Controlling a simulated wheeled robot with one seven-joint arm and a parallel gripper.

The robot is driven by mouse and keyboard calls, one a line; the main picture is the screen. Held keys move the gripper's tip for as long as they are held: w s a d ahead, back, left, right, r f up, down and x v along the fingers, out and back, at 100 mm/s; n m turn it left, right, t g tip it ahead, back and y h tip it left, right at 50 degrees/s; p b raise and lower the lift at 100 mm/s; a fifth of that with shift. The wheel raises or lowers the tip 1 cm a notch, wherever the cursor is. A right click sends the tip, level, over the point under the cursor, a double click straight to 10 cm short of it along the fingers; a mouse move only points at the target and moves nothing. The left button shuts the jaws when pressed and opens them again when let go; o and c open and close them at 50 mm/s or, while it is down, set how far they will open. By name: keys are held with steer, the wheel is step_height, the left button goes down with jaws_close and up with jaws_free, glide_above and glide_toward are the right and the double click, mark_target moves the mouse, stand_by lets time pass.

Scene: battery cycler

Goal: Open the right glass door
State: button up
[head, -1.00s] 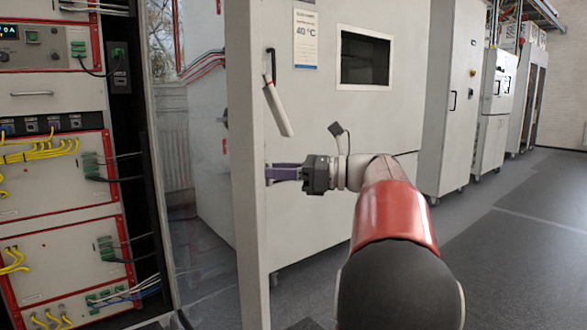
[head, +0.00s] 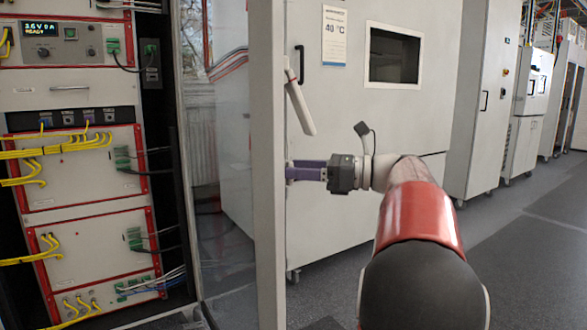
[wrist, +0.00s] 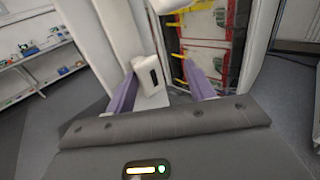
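The right glass door stands swung out from the rack. In the head view its pale frame (head: 268,200) is an upright post, with the glass (head: 228,170) to its left. A white handle (head: 300,105) sticks out tilted from the frame. My gripper (head: 292,171) is at the frame's right side, below the handle, its purple fingers pointing left; whether they touch the frame is unclear. In the wrist view my gripper (wrist: 162,88) has its fingers wide apart, and a white block with a dark slot (wrist: 151,75) shows between and beyond them.
The open rack (head: 85,170), with red-edged modules and yellow cables, stands at the left. A large white chamber (head: 350,130) stands behind the door. More cabinets (head: 480,100) line the right. Grey floor (head: 535,225) is free at the right. Shelves (wrist: 35,60) show in the wrist view.

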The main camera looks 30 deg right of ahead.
steer(key=v, duration=0.6)
steer(key=shift+s, duration=0.3)
steer(key=shift+r, duration=0.1)
